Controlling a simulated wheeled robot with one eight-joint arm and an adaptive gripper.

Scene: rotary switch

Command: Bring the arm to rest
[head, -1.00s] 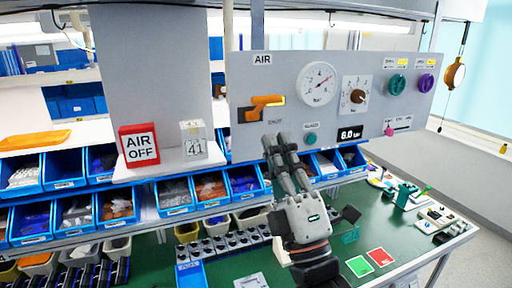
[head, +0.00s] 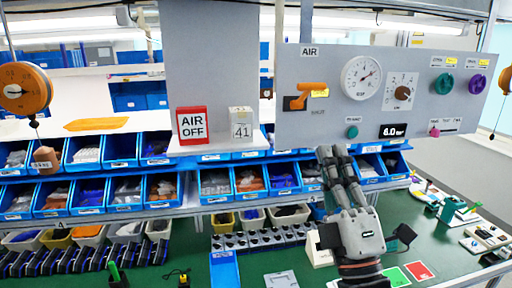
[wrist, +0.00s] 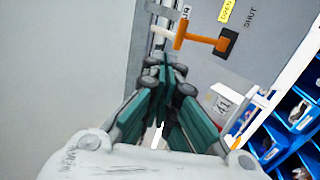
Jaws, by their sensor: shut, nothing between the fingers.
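My gripper (head: 335,152) is in front of the lower part of the grey AIR panel (head: 425,100), pointing up. Its fingers are together with nothing between them; the fingertips also show in the wrist view (wrist: 165,68). An orange lever handle (head: 312,89) lies roughly sideways on the panel, above and left of the fingertips and apart from them in the picture. The lever also shows in the wrist view (wrist: 203,39), near OPEN and SHUT labels. A brown rotary knob (head: 402,93) sits right of a round gauge (head: 361,77). A display (head: 393,131) reads 6.0.
A red AIR OFF sign (head: 192,125) and a white block marked 41 (head: 241,123) stand on a shelf left of the gripper. Blue bins (head: 215,186) line the rack below. The green bench (head: 330,275) holds small items at right. An orange hanging tool (head: 25,88) is at far left.

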